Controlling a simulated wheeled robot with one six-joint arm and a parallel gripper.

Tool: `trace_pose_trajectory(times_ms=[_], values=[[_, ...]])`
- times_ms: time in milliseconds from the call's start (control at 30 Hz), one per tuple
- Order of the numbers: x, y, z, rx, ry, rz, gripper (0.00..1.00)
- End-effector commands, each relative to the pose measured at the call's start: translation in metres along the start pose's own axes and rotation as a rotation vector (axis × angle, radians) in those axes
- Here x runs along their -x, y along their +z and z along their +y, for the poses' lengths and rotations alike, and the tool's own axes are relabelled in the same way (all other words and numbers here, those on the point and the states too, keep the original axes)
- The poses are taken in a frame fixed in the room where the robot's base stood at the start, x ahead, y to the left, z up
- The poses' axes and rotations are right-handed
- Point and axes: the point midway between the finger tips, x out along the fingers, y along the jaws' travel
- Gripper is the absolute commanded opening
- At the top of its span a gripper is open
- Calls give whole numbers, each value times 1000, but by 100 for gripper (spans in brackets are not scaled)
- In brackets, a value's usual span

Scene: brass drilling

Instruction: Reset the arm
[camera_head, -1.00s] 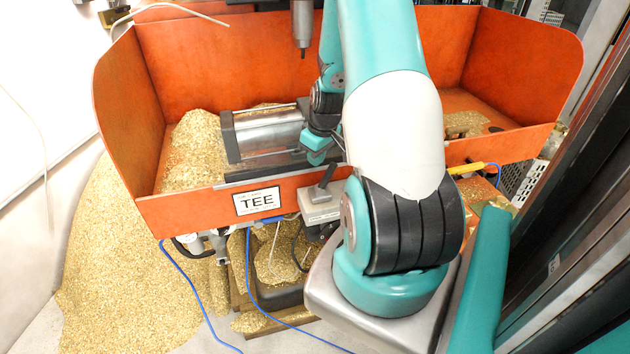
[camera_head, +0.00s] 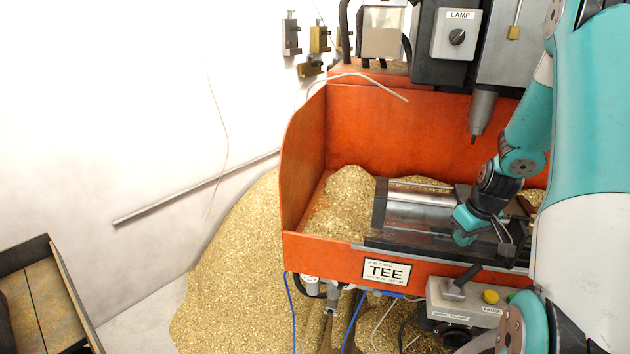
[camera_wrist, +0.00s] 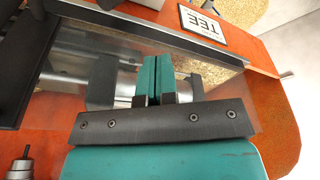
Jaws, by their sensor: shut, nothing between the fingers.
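My arm reaches down from the right side of the head view. My gripper (camera_head: 464,238) is over the right part of the metal clamp (camera_head: 415,212) inside the orange tray (camera_head: 305,150). In the wrist view my gripper (camera_wrist: 161,68) shows two teal fingers together with nothing between them. Behind them are a clear guard (camera_wrist: 108,70) and part of the clamp's metal. I cannot tell whether the fingers touch the guard.
A drill spindle (camera_head: 482,110) hangs above the tray. Brass chips (camera_head: 235,255) heap inside it and on the floor at left. A control box (camera_head: 463,305) with a lever sits at the front. A dark bin (camera_head: 62,290) stands lower left.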

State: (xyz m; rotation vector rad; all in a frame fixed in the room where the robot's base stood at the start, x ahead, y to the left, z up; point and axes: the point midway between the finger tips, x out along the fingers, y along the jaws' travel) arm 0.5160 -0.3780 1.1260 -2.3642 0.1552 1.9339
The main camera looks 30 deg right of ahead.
Motion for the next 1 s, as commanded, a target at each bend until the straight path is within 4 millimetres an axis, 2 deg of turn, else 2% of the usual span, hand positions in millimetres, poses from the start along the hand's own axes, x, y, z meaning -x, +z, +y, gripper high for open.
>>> trace_pose_trajectory(times_ms=[167,267,367,433,500,567,600,667,700,733,800,900,1000], values=[[1,-5,-8,12,-7,5,0],[7,-19,-36,47,-32,18,0],[20,-38,-94,118,-85,35,0],[33,-43,-149,184,-137,42,0],[48,-38,-204,252,-192,40,0],[60,-25,-249,314,-238,31,0],[68,-13,-278,356,-268,23,0],[80,12,-316,424,-311,6,0],[88,30,-338,469,-335,-7,0],[93,45,-352,501,-353,-17,0],[103,78,-376,570,-385,-40,0],[114,118,-396,644,-415,-71,0],[120,141,-403,688,-430,-90,0]])
